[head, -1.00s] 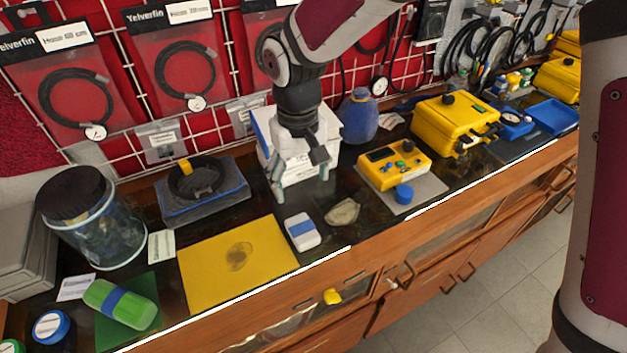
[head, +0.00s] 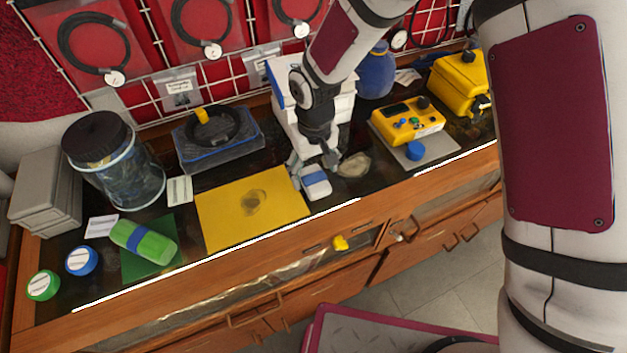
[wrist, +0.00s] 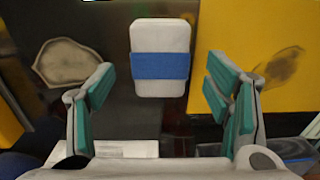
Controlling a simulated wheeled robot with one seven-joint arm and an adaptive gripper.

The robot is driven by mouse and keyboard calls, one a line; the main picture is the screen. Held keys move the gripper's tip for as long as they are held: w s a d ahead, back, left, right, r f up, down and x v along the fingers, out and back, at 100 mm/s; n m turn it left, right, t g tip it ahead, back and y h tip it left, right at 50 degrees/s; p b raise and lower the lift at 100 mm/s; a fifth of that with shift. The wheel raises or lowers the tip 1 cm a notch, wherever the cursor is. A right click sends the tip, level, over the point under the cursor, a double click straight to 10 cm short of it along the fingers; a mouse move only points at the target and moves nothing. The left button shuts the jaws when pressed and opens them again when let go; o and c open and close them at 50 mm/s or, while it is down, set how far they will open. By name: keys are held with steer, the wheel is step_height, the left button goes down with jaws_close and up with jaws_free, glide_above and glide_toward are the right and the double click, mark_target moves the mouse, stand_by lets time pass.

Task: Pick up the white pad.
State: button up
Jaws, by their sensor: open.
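The white pad (head: 316,184) is a small white block with a blue band around its middle. It lies on the dark bench top near the front edge, just right of the yellow mat. In the wrist view the white pad (wrist: 160,37) lies ahead of my gripper, roughly centred between the fingers. My gripper (head: 316,165) is close behind and above the pad in the head view. In the wrist view my gripper (wrist: 162,88) is open and empty, with green-lined fingers apart on either side. I cannot tell the exact height above the pad.
The yellow mat (head: 225,215) with a dark stain lies left of the pad. A pale flat pouch (head: 354,165) lies close on the right. A white box (head: 345,105) stands behind my gripper. A yellow control unit (head: 408,122) is farther right.

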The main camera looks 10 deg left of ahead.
steer(key=shift+f, duration=1.1)
steer(key=c, duration=1.2)
steer(key=shift+c, duration=0.2)
steer(key=shift+r, duration=0.15)
steer(key=shift+w+r, duration=0.1)
steer(key=shift+r, duration=0.5)
step_height(320, 180, up, 2)
steer(key=shift+r+b, duration=0.1)
steer(key=shift+b, duration=0.3)
steer(key=s, duration=0.5)
steer(key=s+a+r, duration=0.1)
steer(key=s, duration=0.4)
steer(key=s+a+b, duration=0.1)
steer(key=s, duration=0.5)
steer(key=shift+a+r, duration=0.1)
steer(key=shift+r, duration=0.1)
